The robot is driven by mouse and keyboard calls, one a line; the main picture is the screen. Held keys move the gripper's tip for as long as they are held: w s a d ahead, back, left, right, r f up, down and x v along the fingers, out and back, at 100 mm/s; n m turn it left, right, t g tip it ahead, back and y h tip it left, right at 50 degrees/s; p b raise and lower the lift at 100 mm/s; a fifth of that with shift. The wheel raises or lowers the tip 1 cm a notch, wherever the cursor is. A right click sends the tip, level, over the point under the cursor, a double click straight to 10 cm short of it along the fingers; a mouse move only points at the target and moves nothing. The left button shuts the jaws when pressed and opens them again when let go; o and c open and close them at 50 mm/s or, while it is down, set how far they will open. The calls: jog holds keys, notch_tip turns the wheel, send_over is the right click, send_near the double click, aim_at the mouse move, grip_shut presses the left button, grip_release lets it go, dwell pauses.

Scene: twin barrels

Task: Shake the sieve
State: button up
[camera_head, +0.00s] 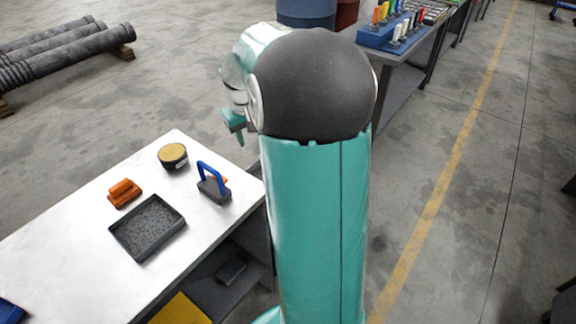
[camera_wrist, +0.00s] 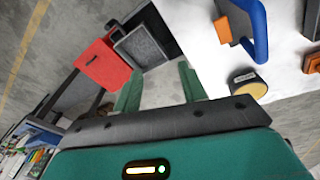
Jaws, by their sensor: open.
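I cannot tell for sure which thing is the sieve. A round dark-rimmed piece with a tan top (camera_head: 173,155) lies at the back of the white table; it also shows in the wrist view (camera_wrist: 248,86), with a label on its side. A dark square tray of grey grains (camera_head: 148,228) lies nearer the front. A grey block with a blue arched handle (camera_head: 213,182) stands by the right edge; its handle shows in the wrist view (camera_wrist: 259,28). My gripper (camera_head: 237,128) is open and empty beyond the table's back right corner. Its fingers are apart in the wrist view (camera_wrist: 160,88).
The white table (camera_head: 75,240) also bears an orange piece (camera_head: 125,192). A blue barrel (camera_head: 306,12) and a red barrel (camera_head: 347,12) stand behind my arm. A bench with a blue rack (camera_head: 388,38) is at upper right. Dark pipes (camera_head: 50,52) lie upper left.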

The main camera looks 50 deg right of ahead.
jog(key=s+d+f+m+g+y, duration=0.1)
jog(key=s+d+f, duration=0.1)
jog(key=d+f, duration=0.85)
jog(key=s+d+f+m+y, duration=0.1)
jog(key=s+d+f+m, duration=0.15)
jog(key=d+f, duration=0.75)
jog(key=shift+n, duration=0.55)
jog(key=f, duration=0.8)
jog(key=d+f, duration=0.1)
jog(key=f, duration=0.3)
jog(key=shift+s, duration=0.15)
grip_shut()
